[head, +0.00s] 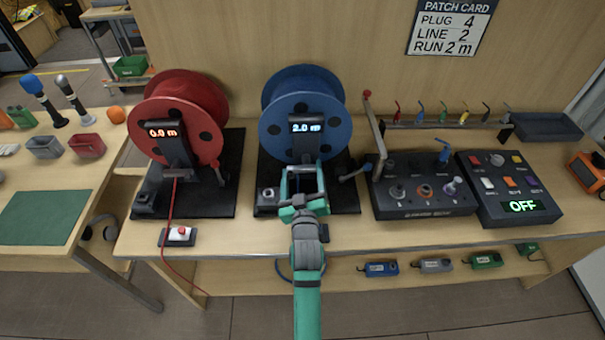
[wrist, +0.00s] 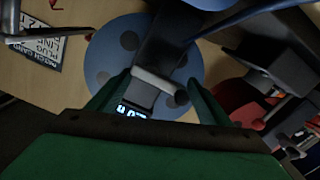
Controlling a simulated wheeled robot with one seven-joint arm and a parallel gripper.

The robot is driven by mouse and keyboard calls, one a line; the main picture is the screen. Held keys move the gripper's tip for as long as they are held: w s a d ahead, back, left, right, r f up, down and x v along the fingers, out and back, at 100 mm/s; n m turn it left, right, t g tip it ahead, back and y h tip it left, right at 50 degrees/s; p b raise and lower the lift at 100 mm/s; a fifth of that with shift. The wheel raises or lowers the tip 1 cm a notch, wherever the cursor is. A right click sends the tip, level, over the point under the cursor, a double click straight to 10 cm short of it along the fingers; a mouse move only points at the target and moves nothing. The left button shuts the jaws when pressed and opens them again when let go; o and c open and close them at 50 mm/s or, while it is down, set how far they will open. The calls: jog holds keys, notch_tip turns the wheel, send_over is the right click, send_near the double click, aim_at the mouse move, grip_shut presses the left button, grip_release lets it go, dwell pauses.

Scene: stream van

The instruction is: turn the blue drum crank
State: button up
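The blue drum (head: 297,112) stands on a black base in the middle of the table, and its display (head: 306,127) reads 2.0 m. Its crank (head: 353,174), a dark arm with a grip, sticks out at the lower right of the drum. My gripper (head: 303,172) is in front of the drum, left of the crank and apart from it. In the wrist view the fingers (wrist: 155,98) are spread, with a grey bar (wrist: 158,86) of the drum's front guide showing between them. I cannot tell whether they touch it. The blue drum (wrist: 108,55) fills the background there.
A red drum (head: 180,105) reading 0.0 m stands to the left. A control box (head: 420,200) with knobs and a raised metal lever (head: 374,125) stands close right of the crank. A switch box (head: 512,205) shows OFF. A patch card (head: 450,27) reads plug 4, line 2, run 2 m.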

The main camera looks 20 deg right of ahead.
jog(key=shift+r+m, duration=0.15)
jog(key=shift+m, duration=0.85)
jog(key=shift+r+m, duration=0.15)
jog(key=shift+m, duration=0.85)
jog(key=shift+a, duration=0.1)
jog(key=o, duration=1)
jog(key=shift+o, duration=0.2)
jog(key=shift+s, duration=0.1)
jog(key=v, duration=1)
jog(key=shift+s, duration=0.35)
